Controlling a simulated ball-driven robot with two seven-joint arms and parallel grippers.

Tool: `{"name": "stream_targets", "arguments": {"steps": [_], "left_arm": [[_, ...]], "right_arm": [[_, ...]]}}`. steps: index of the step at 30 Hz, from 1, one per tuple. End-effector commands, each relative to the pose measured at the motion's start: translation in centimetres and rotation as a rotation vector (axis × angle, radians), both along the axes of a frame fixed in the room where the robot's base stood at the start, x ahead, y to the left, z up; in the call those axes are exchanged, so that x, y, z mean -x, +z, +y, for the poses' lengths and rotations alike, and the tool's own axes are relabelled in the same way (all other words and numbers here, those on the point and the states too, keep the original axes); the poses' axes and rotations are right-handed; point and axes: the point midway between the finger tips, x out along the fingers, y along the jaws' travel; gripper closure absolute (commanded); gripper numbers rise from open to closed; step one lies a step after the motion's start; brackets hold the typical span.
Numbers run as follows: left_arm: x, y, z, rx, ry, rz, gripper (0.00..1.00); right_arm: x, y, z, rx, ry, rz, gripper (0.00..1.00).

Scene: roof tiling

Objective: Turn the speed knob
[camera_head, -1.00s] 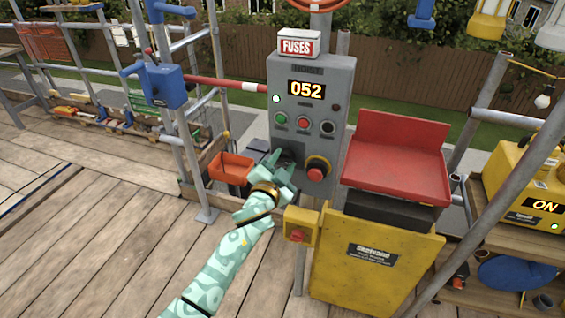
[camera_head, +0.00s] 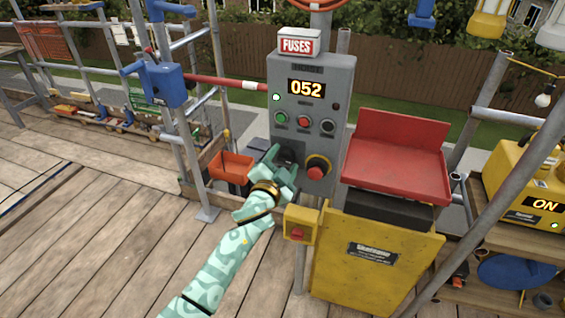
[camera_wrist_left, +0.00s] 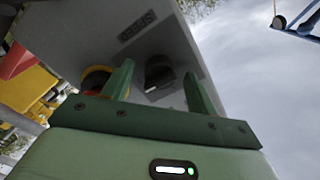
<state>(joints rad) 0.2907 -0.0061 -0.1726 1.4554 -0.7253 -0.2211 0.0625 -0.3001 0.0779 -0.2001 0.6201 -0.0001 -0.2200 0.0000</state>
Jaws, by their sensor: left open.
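The grey hoist control box (camera_head: 340,100) stands upright on a post and its display reads 052. A dark round knob (camera_head: 288,156) sits low on its face, left of the red emergency button (camera_head: 315,173); I take it to be the speed knob. My left gripper (camera_head: 281,167) is open just in front of the knob and partly covers it. In the left wrist view the dark knob (camera_wrist_left: 160,74) shows beyond and between the two open fingers (camera_wrist_left: 160,92). I cannot tell whether the fingers touch it. My right gripper is not in view.
A red seat-like tray (camera_head: 395,170) and a yellow panel (camera_head: 370,260) stand right of the box. A small yellow box with a red switch (camera_head: 298,234) is below. An orange bin (camera_head: 231,167) and scaffold poles are at left. The deck (camera_head: 110,220) is clear.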

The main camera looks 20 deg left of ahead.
Motion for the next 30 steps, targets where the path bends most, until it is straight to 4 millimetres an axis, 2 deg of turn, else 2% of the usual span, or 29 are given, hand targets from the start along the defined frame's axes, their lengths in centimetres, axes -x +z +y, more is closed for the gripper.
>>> {"name": "stream_targets", "arguments": {"steps": [4, 7, 15, 21, 25, 30], "left_arm": [[0.7, 0.0, 0.0, 0.0, 0.001, 0.001, 0.42], [2.3, 0.1, 0.1, 0.001, 0.0, 0.001, 0.42], [9.6, 0.0, 0.3, 0.002, 0.0, 0.003, 0.42], [14.0, -0.1, 0.5, 0.001, 0.001, 0.002, 0.42], [15.6, -0.1, 0.5, 0.001, 0.001, 0.001, 0.42], [16.3, 0.0, 0.5, 0.0, 0.0, 0.0, 0.42]], "right_arm": [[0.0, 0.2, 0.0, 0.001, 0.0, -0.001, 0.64], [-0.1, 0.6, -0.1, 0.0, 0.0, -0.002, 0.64], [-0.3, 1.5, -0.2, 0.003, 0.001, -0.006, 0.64], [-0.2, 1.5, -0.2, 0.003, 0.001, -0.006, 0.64], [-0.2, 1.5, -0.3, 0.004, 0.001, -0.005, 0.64], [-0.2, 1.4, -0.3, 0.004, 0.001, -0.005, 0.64]]}}
